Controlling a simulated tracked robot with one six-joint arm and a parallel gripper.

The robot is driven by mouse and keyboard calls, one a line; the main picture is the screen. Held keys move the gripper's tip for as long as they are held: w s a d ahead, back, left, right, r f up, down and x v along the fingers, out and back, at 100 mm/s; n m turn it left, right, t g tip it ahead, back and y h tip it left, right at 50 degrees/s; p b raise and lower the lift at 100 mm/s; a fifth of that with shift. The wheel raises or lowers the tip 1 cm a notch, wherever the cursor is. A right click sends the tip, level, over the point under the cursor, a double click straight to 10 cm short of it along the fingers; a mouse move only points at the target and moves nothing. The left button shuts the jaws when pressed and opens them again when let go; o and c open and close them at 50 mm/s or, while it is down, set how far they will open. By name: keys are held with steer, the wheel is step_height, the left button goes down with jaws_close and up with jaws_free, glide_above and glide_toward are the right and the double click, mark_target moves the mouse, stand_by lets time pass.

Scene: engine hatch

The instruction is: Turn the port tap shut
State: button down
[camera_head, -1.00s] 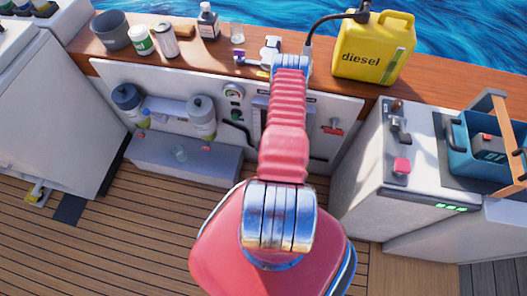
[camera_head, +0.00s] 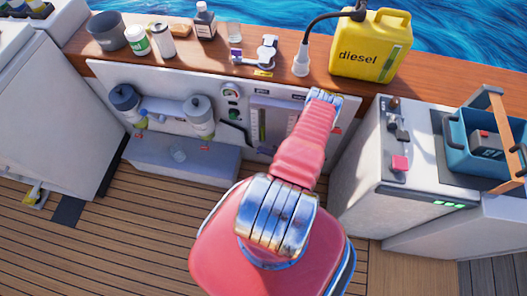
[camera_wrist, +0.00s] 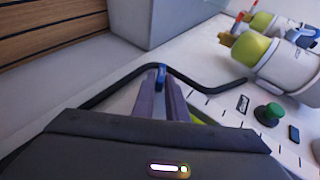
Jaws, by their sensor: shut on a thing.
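My gripper shows in the wrist view (camera_wrist: 160,75), its two slim grey-purple fingers close together on a small blue piece (camera_wrist: 160,72). I cannot tell for sure whether that piece is the port tap's handle. In the head view my arm hides the fingers, and its end stands before the right part of the white panel (camera_head: 285,160). A bit of a red lever (camera_head: 337,130) shows just right of my arm there; the rest is hidden. No label reads clearly enough to name the port tap.
Two filter bottles (camera_head: 200,115) hang on the panel's left side, with a green knob (camera_wrist: 268,113) nearby. A black bent line (camera_wrist: 110,85) passes close by the fingers. A yellow diesel can (camera_head: 365,50) stands on the wooden shelf. A grey cabinet (camera_head: 345,150) bounds the right side.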

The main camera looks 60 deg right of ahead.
steer(key=shift+s+d+f+m+t, duration=0.15)
steer(key=shift+s+f+m+t, duration=0.15)
steer(key=shift+t, duration=0.7)
steer(key=shift+w, duration=0.1)
steer(key=c, duration=1.8)
jaws_free()
steer(key=shift+o, duration=0.2)
steer(key=v, duration=1.3)
steer(key=shift+s, duration=0.45)
steer(key=shift+d+f, duration=0.1)
